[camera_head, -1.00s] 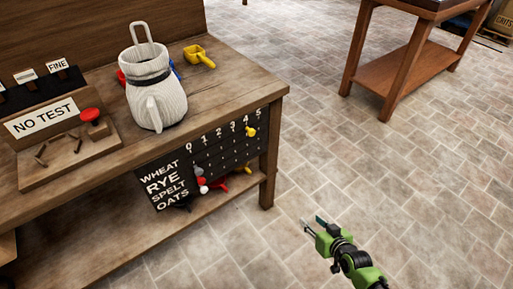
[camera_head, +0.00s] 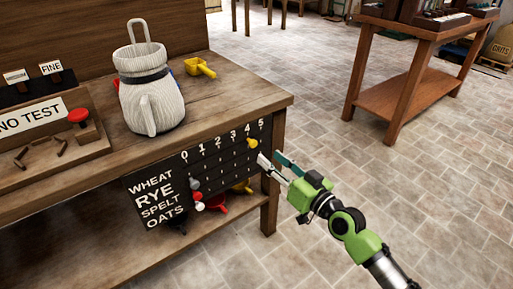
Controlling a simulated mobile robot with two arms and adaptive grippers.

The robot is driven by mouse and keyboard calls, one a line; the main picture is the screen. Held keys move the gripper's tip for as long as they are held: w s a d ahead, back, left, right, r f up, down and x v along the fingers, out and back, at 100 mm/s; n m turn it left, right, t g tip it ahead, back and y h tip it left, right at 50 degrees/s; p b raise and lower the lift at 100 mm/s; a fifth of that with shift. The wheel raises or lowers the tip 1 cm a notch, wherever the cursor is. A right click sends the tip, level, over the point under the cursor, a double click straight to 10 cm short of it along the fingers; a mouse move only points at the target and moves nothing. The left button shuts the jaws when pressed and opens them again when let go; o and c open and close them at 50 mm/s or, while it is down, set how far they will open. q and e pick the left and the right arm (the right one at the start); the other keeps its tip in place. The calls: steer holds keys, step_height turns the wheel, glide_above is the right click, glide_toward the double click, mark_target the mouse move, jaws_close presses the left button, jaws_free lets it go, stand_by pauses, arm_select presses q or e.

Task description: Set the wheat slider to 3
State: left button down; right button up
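The black slider board (camera_head: 160,209) hangs on the front of the workbench, with rows WHEAT, RYE, SPELT and OATS and numbers 0 to 5. A yellow knob (camera_head: 252,143) sits in the top, wheat row near the right end, around 4 to 5; the exact mark is hard to tell. Grey (camera_head: 195,184) and red (camera_head: 198,206) knobs sit near the 0 end of lower rows. My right gripper (camera_head: 270,157) is open and empty, its fingertips just right of and below the yellow knob, seemingly apart from it. My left gripper is out of view.
A white jug (camera_head: 152,104), a yellow scoop (camera_head: 201,67) and a NO TEST board with a red button (camera_head: 78,116) stand on the bench (camera_head: 235,85). A lower shelf (camera_head: 110,262) lies under the board. Floor to the right is clear up to another table (camera_head: 408,95).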

mark_target(254, 145)
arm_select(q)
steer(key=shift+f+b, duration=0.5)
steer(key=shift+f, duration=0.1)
arm_select(e)
steer(key=x, duration=0.8)
steer(key=shift+c, duration=0.4)
